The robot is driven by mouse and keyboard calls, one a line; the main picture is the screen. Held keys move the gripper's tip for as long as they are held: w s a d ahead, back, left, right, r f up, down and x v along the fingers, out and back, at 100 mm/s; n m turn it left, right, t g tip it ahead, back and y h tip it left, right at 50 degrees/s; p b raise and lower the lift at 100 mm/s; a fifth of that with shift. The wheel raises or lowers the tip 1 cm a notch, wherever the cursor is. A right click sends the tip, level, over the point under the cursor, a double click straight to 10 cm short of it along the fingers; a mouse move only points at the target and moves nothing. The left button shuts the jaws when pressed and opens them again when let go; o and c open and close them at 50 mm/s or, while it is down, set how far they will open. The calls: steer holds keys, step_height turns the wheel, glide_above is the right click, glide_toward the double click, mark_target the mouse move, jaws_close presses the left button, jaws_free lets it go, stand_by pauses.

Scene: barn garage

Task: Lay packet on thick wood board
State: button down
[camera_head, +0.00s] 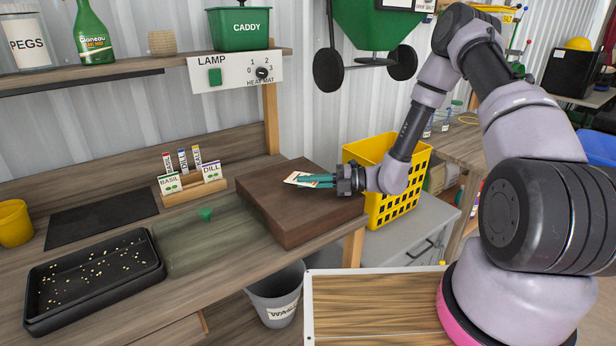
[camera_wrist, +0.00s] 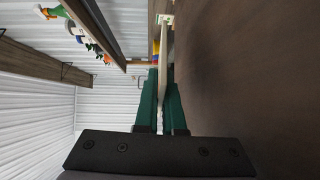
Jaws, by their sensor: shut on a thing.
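The thick wood board (camera_head: 285,222) is a dark brown block at the right end of the bench; its brown face fills the right of the wrist view (camera_wrist: 250,80). My gripper (camera_head: 318,181) lies level over the board's right part, pointing left. Its teal fingers are shut on the packet (camera_head: 292,178), a thin white card with some orange-red print. The wrist view shows the packet edge-on (camera_wrist: 164,65) between the fingers, close alongside the board's surface. I cannot tell whether it touches the board.
A wooden rack (camera_head: 192,192) of seed packets stands left of the board. A black seed tray (camera_head: 95,278) and a small green piece (camera_head: 205,214) lie on the bench. A yellow basket (camera_head: 392,205) stands behind my wrist, and a grey bin (camera_head: 275,298) is below.

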steer(key=shift+f, duration=0.1)
steer(key=c, duration=0.9)
jaws_free()
steer(key=shift+c, duration=0.2)
steer(key=d, duration=1)
steer(key=shift+s+d+r, duration=0.3)
steer(key=shift+d+r, duration=0.05)
steer(key=shift+d, duration=0.05)
